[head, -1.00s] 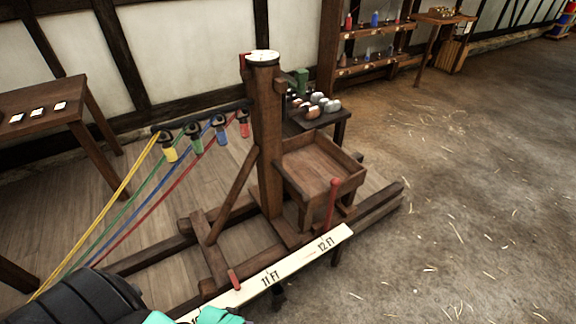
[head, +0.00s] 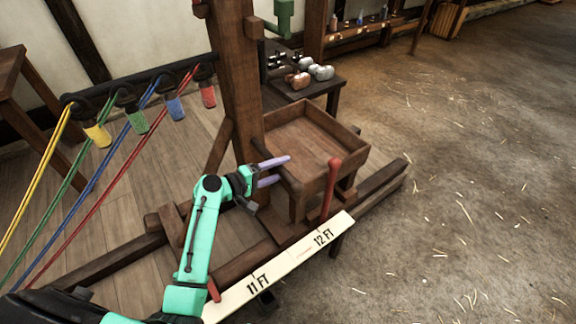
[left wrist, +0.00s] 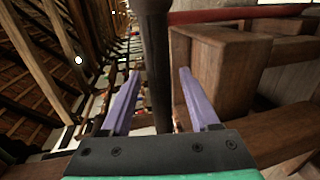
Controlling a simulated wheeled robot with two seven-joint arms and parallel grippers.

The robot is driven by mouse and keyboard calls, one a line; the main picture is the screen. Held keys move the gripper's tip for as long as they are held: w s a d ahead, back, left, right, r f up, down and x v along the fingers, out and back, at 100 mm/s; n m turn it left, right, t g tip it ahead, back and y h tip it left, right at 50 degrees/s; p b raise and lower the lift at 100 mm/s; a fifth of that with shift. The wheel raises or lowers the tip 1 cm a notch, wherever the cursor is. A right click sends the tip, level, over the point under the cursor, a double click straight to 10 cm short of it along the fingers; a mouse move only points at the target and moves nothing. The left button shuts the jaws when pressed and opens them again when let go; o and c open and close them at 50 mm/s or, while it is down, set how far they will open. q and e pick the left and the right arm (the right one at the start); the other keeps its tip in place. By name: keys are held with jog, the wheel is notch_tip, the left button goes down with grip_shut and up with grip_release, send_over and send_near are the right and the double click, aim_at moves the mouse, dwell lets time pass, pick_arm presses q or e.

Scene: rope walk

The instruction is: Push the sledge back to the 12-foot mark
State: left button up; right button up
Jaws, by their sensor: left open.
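The sledge is a wooden frame with a tall post (head: 240,90) on two long rails. A red pointer (head: 213,290) low on it sits left of the "11 FT" label on the white scale board (head: 290,266). The "12 FT" label (head: 323,237) is farther right. My left gripper (head: 282,170), with lilac fingers, is open beside the post, at the near left side of the box (head: 318,135). In the left wrist view a dark round bar (left wrist: 155,70) shows between the spread fingers; I cannot tell whether they touch it. My right gripper is not in view.
A red-knobbed lever (head: 331,185) stands by the box, near "12 FT". Yellow, green, blue and red ropes run from hooks (head: 140,95) at the left. A small table (head: 320,88) with metal weights stands behind. Open floor (head: 470,200) lies to the right.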

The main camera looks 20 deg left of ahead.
pick_arm(q)
jog(key=x, duration=0.3)
jog(key=shift+w+d, duration=0.1)
grip_shut()
jog(key=shift+f, duration=0.1)
dwell(1.2)
